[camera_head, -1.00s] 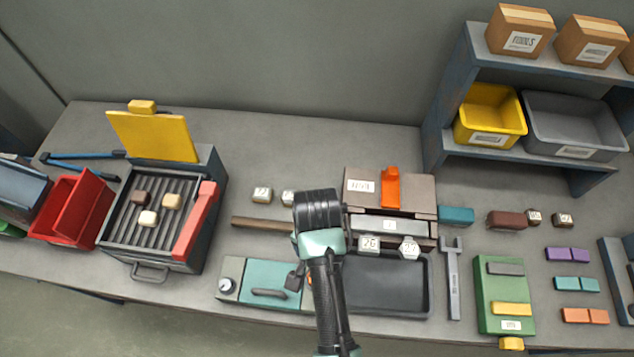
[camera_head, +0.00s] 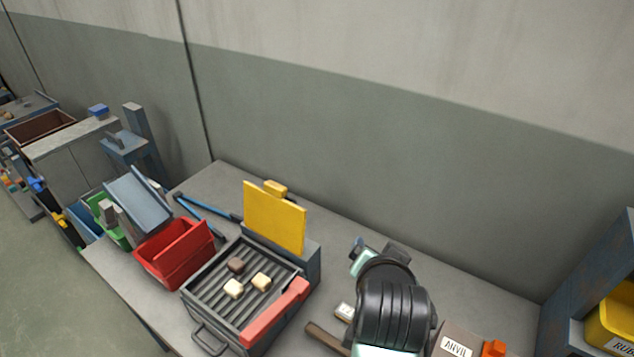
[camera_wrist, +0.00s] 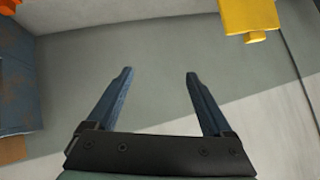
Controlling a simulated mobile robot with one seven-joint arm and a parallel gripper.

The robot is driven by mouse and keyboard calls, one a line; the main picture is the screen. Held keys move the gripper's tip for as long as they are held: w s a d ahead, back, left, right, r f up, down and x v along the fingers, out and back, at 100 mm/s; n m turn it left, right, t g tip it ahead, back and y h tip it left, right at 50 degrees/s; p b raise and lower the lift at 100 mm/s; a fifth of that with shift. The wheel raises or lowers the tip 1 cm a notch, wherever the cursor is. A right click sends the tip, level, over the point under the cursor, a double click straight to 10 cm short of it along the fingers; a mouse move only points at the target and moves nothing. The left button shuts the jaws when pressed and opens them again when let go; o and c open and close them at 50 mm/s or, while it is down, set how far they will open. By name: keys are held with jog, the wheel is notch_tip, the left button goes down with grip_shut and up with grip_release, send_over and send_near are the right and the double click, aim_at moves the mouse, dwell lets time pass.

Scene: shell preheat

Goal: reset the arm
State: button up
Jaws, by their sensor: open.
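My arm (camera_head: 392,312) rises in the front middle of the head view, its dark wrist joint in front of the bench. My gripper (camera_wrist: 159,72) shows in the wrist view with its two blue fingers well apart and nothing between them. It faces the wall and floor-like grey surfaces, clear of any object. In the head view the fingers are mostly hidden behind the arm.
The grill box (camera_head: 203,312) has a raised yellow lid (camera_head: 274,218), a red handle (camera_head: 275,312) and small blocks on its ribs. A red bin (camera_head: 165,262) stands left of it.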

jog(key=a+r+n+t+b, duration=0.1)
jog(key=a+r+t, duration=0.15)
jog(key=r, duration=0.65)
jog(key=a+r+n+t+b, duration=0.15)
jog(key=r+t, duration=0.25)
jog(key=r, duration=0.4)
jog(key=a+r+n+t, duration=0.2)
jog(key=r+t, duration=0.2)
jog(key=r, duration=0.5)
jog(key=s+a+r+n+t+y+b, duration=0.1)
jog(key=s+a+r+n+t+y, duration=0.1)
jog(key=s+a+r+t, duration=0.2)
jog(key=s+r+t, duration=0.3)
jog(key=s+r, duration=0.5)
jog(key=r, duration=0.4)
jog(key=shift+s+a+n+b, duration=0.15)
jog(key=shift+s+n+b, duration=0.1)
jog(key=shift+n+b, duration=0.1)
